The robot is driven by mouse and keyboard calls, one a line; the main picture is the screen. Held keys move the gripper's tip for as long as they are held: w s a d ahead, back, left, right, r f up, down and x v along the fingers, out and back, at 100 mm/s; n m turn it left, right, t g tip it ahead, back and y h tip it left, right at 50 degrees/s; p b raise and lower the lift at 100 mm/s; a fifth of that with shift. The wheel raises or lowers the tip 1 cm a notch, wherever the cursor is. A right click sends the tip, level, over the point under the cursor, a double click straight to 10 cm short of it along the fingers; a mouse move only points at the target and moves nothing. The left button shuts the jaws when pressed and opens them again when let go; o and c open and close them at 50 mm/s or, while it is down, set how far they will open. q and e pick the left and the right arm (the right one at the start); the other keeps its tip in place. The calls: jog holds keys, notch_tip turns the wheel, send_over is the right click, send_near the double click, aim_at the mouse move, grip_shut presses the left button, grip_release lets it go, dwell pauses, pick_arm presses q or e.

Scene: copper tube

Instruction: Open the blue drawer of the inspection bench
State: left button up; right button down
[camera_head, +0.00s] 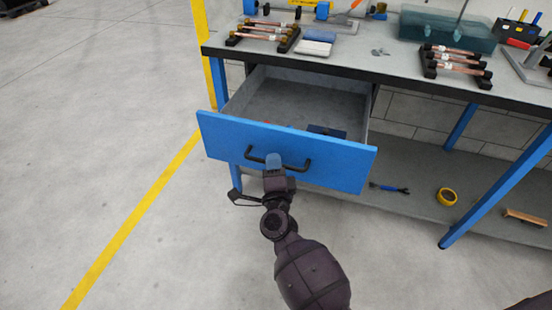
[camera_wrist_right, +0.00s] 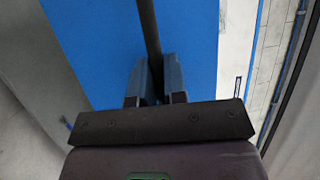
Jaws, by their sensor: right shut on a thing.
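The blue drawer (camera_head: 222,138) of the inspection bench (camera_head: 375,68) stands pulled well out in the head view, its grey inside open to view. A black bar handle (camera_head: 297,168) runs across its front. My right gripper (camera_head: 274,162) is shut on the handle from the front. In the right wrist view the handle (camera_wrist_right: 148,30) passes between the two fingers of my right gripper (camera_wrist_right: 155,78), with the blue drawer front (camera_wrist_right: 95,45) behind it. A dark blue item (camera_head: 326,132) lies inside the drawer; its exact form is unclear. My left gripper is not in view.
Copper tubes on black racks (camera_head: 455,60), a teal tank (camera_head: 447,30) and tools stand on the bench top. A blue bench leg (camera_head: 495,190) stands at right. Floor to the left is clear.

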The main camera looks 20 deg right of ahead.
jog(key=shift+s, duration=0.1)
jog(key=c, duration=1.2)
grip_release()
jog(key=v, duration=1)
jog(key=shift+s+a+f, duration=0.1)
jog(key=shift+s+f, duration=0.05)
jog(key=shift+s, duration=0.2)
